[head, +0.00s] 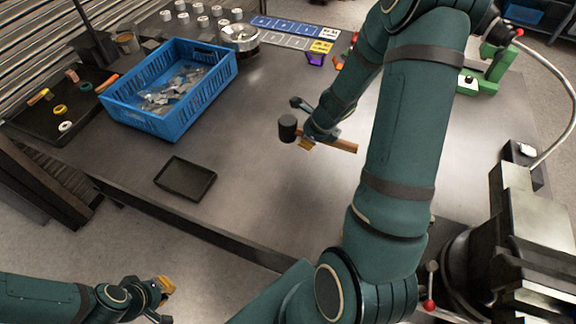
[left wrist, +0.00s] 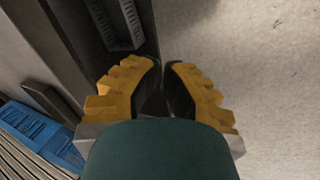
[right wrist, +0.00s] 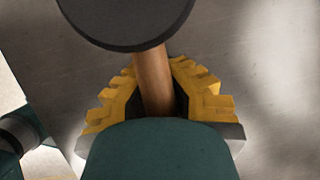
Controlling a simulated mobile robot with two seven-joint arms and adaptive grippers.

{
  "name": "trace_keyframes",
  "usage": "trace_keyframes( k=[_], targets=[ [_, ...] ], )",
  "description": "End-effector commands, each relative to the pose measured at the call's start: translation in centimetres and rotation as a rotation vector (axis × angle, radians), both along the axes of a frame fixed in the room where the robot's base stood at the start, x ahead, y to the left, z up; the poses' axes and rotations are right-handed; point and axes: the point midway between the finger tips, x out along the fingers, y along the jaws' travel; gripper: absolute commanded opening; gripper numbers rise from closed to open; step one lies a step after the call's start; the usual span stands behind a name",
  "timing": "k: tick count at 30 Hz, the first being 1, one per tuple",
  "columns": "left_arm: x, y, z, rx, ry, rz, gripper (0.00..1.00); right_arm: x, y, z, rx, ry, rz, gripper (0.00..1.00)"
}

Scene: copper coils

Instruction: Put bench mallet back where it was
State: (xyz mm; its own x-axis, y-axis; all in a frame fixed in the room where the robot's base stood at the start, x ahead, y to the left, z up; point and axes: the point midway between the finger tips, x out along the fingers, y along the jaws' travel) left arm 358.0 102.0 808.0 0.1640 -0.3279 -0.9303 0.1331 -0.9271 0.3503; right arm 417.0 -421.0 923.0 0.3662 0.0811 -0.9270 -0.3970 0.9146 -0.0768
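The bench mallet has a dark cylindrical head (head: 288,127) and a brown wooden handle (head: 343,146). My right gripper (head: 307,142) is shut around the handle near the head, over the grey bench. In the right wrist view the mallet's head (right wrist: 125,18) fills the top, and its handle (right wrist: 152,82) runs down between the yellow fingers (right wrist: 158,85). Whether the mallet touches the bench is hard to tell. My left gripper (head: 165,297) is empty, low in front of the bench; in the left wrist view its fingertips (left wrist: 163,68) are almost together.
A blue crate (head: 215,82) of metal pieces stands at the left of the bench (head: 260,195). A small black tray (head: 186,179) lies near the front edge. A dark tray (head: 50,120) with rings is further left. A green fixture (head: 480,82) stands at right.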

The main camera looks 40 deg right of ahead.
Motion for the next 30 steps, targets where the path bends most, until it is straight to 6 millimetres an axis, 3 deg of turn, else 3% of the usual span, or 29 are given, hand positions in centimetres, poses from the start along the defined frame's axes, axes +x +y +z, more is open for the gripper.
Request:
trace_keyframes(
  k=[5,12,20,30],
  targets=[
    [-0.3,-0.1,-1.7,-0.001,0.007,-0.007,0.00,-0.1,-0.1,-1.1,0.002,-0.015,0.007,0.00],
    [-1.2,-0.2,-4.3,-0.006,0.026,-0.021,0.00,-0.1,-0.1,-5.1,0.003,-0.015,0.007,0.00],
    [-1.3,-0.3,-5.2,-0.006,0.028,-0.024,0.00,0.0,0.0,-6.5,0.002,-0.016,0.009,0.00],
    [-1.0,-0.2,-7.6,-0.004,0.021,-0.024,0.00,-0.1,0.0,-10.1,0.002,-0.015,0.009,0.00]
  ],
)
